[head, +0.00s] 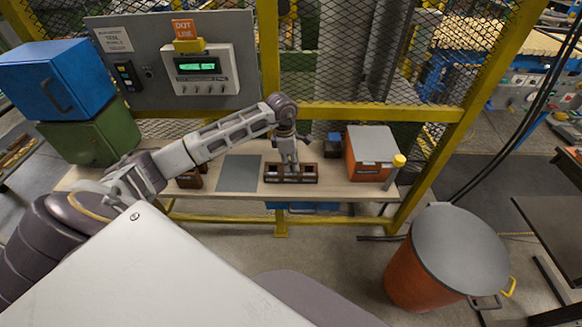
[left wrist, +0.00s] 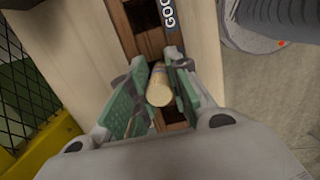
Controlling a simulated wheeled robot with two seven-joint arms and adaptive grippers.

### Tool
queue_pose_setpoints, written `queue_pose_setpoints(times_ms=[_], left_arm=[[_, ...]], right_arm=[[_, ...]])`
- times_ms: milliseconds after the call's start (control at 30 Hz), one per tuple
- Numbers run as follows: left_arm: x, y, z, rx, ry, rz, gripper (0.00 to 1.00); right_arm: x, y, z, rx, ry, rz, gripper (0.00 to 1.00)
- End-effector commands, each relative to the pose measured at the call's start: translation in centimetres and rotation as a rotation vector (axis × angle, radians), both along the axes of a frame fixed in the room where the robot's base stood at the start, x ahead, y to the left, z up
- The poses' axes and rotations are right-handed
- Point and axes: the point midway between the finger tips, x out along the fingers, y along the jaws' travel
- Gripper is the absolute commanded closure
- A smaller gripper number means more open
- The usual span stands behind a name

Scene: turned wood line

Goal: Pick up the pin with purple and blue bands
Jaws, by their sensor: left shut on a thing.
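My left gripper (head: 291,163) reaches down over a dark brown wooden tray with compartments (head: 274,180) on the bench. In the left wrist view my left gripper (left wrist: 156,80) has its green-padded fingers shut on a pale wooden pin (left wrist: 159,91), which points end-on toward the camera. A faint band shows near the pin's far part, but I cannot make out its colours. The pin is over the tray (left wrist: 145,42); I cannot tell whether its far end still touches it. The pin is hidden in the head view. My right gripper is not in view.
A grey mat (head: 239,173) lies left of the tray. An orange box with a grey lid (head: 369,154) and a yellow-topped post (head: 397,165) stand to the right. A wire mesh fence with yellow frame (head: 345,112) stands behind. A lidded orange bin (head: 420,275) is on the floor.

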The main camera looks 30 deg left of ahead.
Motion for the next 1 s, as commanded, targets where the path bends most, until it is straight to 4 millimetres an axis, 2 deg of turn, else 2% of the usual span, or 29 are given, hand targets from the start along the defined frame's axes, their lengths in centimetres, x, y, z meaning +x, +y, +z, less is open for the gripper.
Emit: queue_pose_setpoints(times_ms=[467,667,1000], left_arm=[[0.0,0.0,0.6,0.001,-0.001,0.000,0.95],[0.1,0.1,2.3,0.001,-0.003,0.000,0.95],[0.1,0.0,6.8,0.000,-0.004,0.000,0.95]], right_arm=[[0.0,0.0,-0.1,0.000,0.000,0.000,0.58],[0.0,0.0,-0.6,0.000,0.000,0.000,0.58],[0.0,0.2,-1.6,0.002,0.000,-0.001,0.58]])
